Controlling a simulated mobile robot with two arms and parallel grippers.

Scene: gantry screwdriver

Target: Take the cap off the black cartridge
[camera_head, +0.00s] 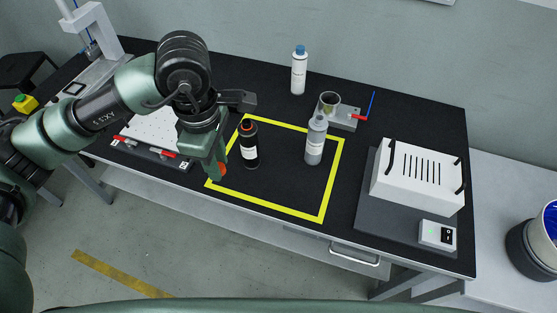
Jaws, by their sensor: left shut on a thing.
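The black cartridge (249,149) stands upright inside the yellow taped square, with a white label and a small reddish top. My left gripper (220,167) is just left of it, pointing down and apart from it. It is shut on an orange-red cap (222,170), low over the left edge of the square. The cap is partly hidden by the fingers. My right gripper is out of view.
A grey cartridge (315,144) stands in the yellow square (331,180). Behind it are a metal fixture (345,116) with a cup and a white bottle with a blue cap (299,75). A white vented box (412,178) is at right. The square's front is clear.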

